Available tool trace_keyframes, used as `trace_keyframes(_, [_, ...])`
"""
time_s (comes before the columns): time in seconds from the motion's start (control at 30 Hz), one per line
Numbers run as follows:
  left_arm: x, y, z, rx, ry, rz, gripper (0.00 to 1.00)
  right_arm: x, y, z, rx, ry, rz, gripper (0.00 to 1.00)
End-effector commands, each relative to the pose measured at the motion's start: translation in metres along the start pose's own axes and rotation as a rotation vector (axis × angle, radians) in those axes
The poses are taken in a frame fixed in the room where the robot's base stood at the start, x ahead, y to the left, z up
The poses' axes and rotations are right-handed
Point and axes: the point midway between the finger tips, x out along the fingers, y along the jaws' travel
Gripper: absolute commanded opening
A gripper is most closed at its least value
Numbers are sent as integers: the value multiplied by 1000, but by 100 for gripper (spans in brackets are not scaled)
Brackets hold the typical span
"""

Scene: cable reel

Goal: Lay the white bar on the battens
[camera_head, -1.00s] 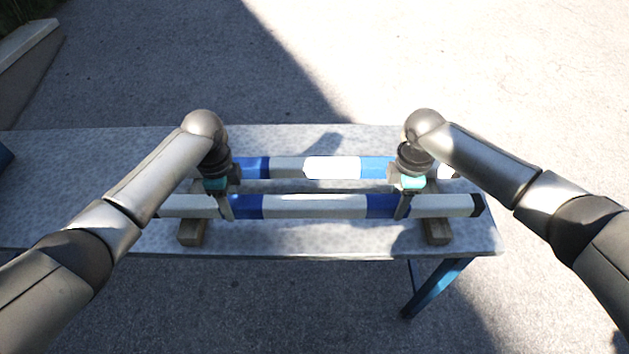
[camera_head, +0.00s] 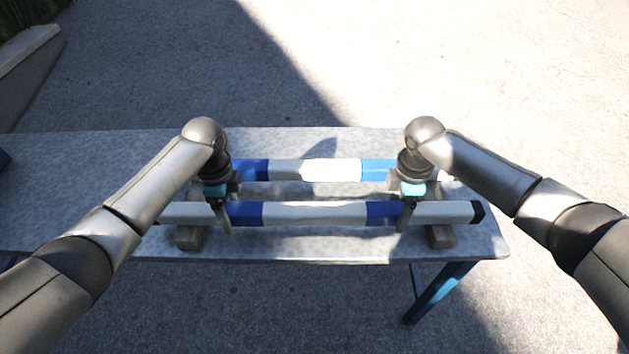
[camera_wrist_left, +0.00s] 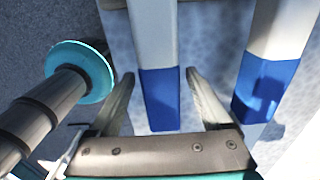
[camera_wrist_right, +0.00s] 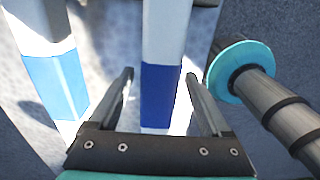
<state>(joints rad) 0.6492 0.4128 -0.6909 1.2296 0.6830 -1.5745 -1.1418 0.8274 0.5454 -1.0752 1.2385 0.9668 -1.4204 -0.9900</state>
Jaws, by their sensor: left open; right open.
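The nearer white bar (camera_head: 315,214), with blue bands and a dark right end, lies lengthwise across two wooden battens, the left one (camera_head: 189,238) and the right one (camera_head: 440,237). It appears to rest on them. My left gripper (camera_head: 222,213) is open around its left blue band, which shows between the fingers in the left wrist view (camera_wrist_left: 160,100). My right gripper (camera_head: 405,215) is open around its right blue band, also between the fingers in the right wrist view (camera_wrist_right: 160,95). The grippers partly hide the bar and battens.
A second white bar with blue bands (camera_head: 290,170) lies parallel behind the nearer one, close to the grippers' far side. The grey table (camera_head: 90,185) is bare to the left. Its front edge runs just before the battens.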

Motion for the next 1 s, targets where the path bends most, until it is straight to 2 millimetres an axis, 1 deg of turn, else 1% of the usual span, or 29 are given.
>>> trace_keyframes(0.07, [-4,-1,0,0,1,-2,82,0,0,0,-1,1,0,82])
trace_keyframes(0.17, [-14,-1,0,0,1,-4,82,0,0,0,-1,1,0,82])
trace_keyframes(0.27, [-32,-2,0,2,1,-6,82,0,0,0,-1,1,0,82])
trace_keyframes(0.4, [-64,-2,0,1,0,-6,82,0,0,-1,-1,1,0,82])
trace_keyframes(0.5, [-84,-1,0,0,-1,-5,82,0,0,-1,-1,1,0,82])
trace_keyframes(0.6, [-101,-1,0,1,0,-4,82,0,0,-1,-1,1,0,82])
trace_keyframes(0.7, [-112,-1,0,-1,0,-3,82,0,0,0,-1,1,0,82])
trace_keyframes(0.83, [-119,0,0,-1,0,-1,82,-2,0,-1,-1,1,1,82])
trace_keyframes(0.93, [-120,0,0,-1,0,0,82,-10,1,0,-1,2,2,82])
trace_keyframes(1.0, [-120,0,0,-1,0,0,82,-20,1,0,-1,1,3,82])
